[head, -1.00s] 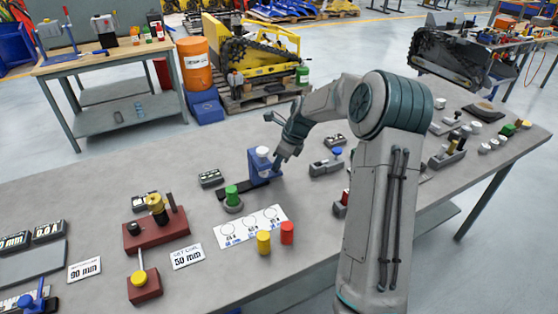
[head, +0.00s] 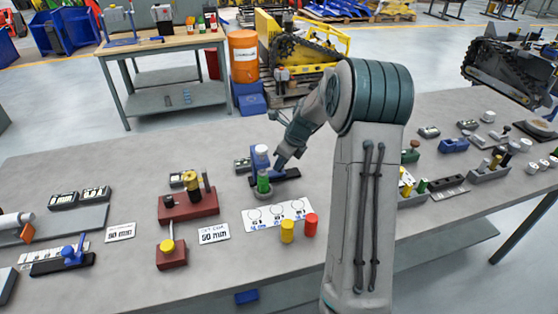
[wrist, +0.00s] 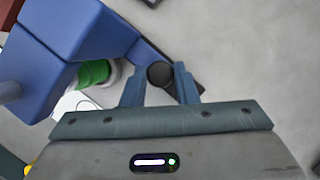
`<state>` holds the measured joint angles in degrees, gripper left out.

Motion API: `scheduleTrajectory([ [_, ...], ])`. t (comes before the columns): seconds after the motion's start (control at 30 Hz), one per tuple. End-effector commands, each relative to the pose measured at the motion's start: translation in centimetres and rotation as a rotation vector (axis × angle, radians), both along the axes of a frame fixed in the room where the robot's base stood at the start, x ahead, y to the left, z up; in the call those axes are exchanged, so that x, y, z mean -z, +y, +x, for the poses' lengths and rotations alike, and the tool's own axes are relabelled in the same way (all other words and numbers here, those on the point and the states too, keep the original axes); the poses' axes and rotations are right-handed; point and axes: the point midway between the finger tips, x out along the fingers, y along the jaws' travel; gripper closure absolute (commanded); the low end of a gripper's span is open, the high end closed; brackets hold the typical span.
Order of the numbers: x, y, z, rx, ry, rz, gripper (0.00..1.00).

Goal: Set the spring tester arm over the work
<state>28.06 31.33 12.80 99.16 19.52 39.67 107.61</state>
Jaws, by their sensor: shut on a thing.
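The spring tester is a blue body with a white top (head: 260,151) on a dark base strip (head: 288,175). A green cylinder (head: 263,183) on a pale round seat stands just in front of its blue part in the head view. My gripper (head: 278,166) is at the right side of the blue part. In the wrist view my gripper (wrist: 159,88) is shut on a dark round knob (wrist: 160,74). The blue arm (wrist: 70,45) fills the upper left there and partly hides the green cylinder (wrist: 94,72). I cannot tell whether the blue part touches it.
A white card with circles (head: 277,213) lies in front, with a yellow cylinder (head: 287,231) and a red cylinder (head: 310,225) by its edge. A dark red fixture (head: 188,206) stands left.

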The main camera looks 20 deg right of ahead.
Motion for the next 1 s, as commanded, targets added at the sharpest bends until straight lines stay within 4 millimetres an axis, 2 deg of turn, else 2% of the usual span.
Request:
scheduleTrajectory([
  [0.13,-0.1,0.4,0.2,-0.004,-0.003,0.003,1.00],
  [0.17,-0.1,0.5,0.2,-0.004,-0.003,0.003,0.68],
  [0.2,-0.1,0.5,0.2,-0.006,-0.002,0.003,0.57],
  [0.23,-0.1,0.5,0.2,-0.006,-0.002,0.003,0.52],
  [0.5,-0.1,0.3,0.1,-0.004,0.000,0.003,0.52],
  [0.63,-0.8,0.1,-0.1,-0.004,-0.002,0.001,0.52],
  [0.77,-2.9,-0.4,-0.7,-0.003,-0.004,-0.001,0.52],
  [1.0,-8.1,-1.8,-2.3,-0.004,-0.005,0.000,0.52],
])
